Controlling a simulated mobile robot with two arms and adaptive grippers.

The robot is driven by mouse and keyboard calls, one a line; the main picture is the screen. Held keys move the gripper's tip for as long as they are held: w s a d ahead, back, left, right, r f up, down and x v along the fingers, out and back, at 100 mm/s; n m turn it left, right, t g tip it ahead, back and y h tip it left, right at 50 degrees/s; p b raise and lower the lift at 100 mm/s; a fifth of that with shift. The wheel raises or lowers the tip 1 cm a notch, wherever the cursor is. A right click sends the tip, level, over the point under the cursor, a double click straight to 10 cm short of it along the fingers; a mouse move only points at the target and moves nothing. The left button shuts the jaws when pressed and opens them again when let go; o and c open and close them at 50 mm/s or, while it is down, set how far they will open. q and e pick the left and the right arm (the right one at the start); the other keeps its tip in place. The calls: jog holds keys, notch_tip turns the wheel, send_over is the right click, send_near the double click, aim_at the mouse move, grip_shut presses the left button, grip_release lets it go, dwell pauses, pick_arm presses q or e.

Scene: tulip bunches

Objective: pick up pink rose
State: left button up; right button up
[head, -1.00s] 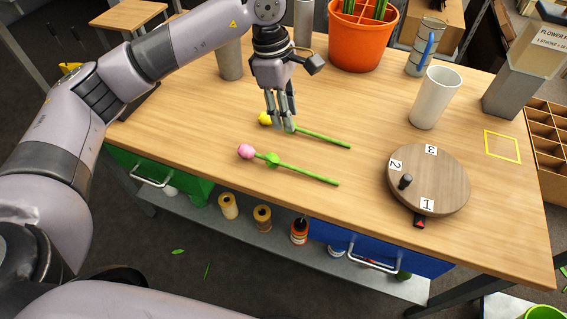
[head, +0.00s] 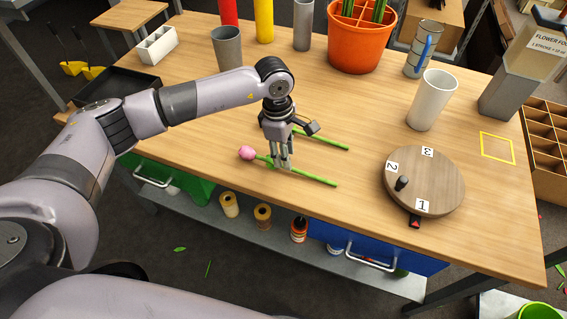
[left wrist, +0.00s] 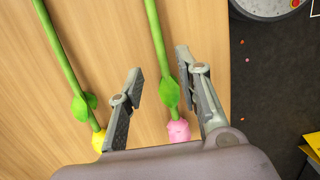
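The pink rose (head: 247,153) lies on the wooden table, its green stem pointing right. My left gripper (head: 282,163) is over its stem near the leaf, fingers pointing down. In the left wrist view the pink rose (left wrist: 179,131) and its stem lie between the two spread fingers of my left gripper (left wrist: 160,85), nearer the right finger. I cannot tell how far above the stem the fingertips are. A yellow flower (left wrist: 98,141) lies beside it, outside the left finger; in the head view its bloom is hidden behind my gripper. My right gripper is not in view.
A round wooden turntable (head: 425,181) with numbers sits to the right. A white cup (head: 432,99), an orange divided pot (head: 361,36) and a grey cup (head: 228,47) stand further back. The table's front edge (head: 300,207) is close to the rose.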

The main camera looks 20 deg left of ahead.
pick_arm(q)
jog(key=shift+s+d+f+p, duration=0.1)
jog(key=shift+d+f+p, duration=0.1)
jog(key=shift+f, duration=0.8)
jog(key=shift+s+d+f+p, duration=0.1)
jog(key=shift+d+f+p, duration=0.05)
jog(key=shift+f, duration=0.8)
jog(key=shift+c, duration=0.3)
grip_shut()
